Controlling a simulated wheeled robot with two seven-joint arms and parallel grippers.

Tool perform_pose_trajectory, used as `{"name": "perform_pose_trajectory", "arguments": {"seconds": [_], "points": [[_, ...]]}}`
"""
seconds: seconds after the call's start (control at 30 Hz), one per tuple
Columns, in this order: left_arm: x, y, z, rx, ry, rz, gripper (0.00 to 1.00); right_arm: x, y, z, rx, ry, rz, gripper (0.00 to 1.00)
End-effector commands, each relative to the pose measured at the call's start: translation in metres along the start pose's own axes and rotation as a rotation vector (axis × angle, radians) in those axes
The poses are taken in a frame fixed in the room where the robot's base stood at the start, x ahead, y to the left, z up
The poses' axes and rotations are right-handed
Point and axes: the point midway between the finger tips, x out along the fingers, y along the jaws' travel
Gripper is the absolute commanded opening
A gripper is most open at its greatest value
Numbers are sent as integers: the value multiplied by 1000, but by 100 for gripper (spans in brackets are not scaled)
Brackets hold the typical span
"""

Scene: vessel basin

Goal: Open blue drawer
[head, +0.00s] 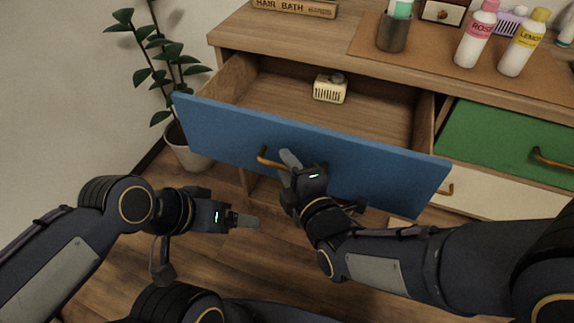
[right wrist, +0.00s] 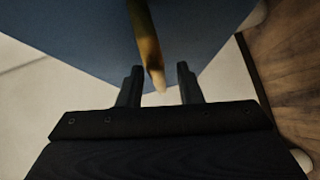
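The blue drawer (head: 300,150) is pulled well out of the wooden cabinet, and its inside shows. Its curved brass-coloured handle (head: 268,160) is on the front panel. My right gripper (head: 288,165) is at the right end of the handle. In the right wrist view the handle (right wrist: 146,45) reaches down between the two fingers (right wrist: 159,85), which stand apart with gaps beside it. My left gripper (head: 246,221) is low in front of the drawer, away from it; its finger spacing cannot be made out.
A small cream box (head: 329,89) lies in the drawer. A green drawer (head: 510,142) and a white drawer (head: 500,190) are at the right. Bottles (head: 476,38) and a dark cup (head: 393,33) stand on the cabinet top. A potted plant (head: 190,150) is at the left.

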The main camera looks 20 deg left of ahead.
Motion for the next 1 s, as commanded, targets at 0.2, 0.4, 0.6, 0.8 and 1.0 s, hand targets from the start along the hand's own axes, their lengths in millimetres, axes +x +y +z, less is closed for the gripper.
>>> {"name": "perform_pose_trajectory", "arguments": {"seconds": [0.2, 0.4, 0.6, 0.8, 1.0], "points": [[-7, 3, -4, 0, 0, 0, 82, -36, 2, -1, 0, 2, -1, 33], [-12, 5, -6, 0, 0, 0, 82, -65, 1, -1, 1, 2, -1, 33], [-12, 6, -6, 0, 0, 0, 82, -74, 0, 0, -1, 1, -2, 33], [-12, 6, -6, 0, 0, 0, 82, -74, -1, 0, -1, 1, -1, 33], [-12, 6, -6, 0, 0, 0, 82, -74, 0, 0, -1, 0, -1, 33]]}}
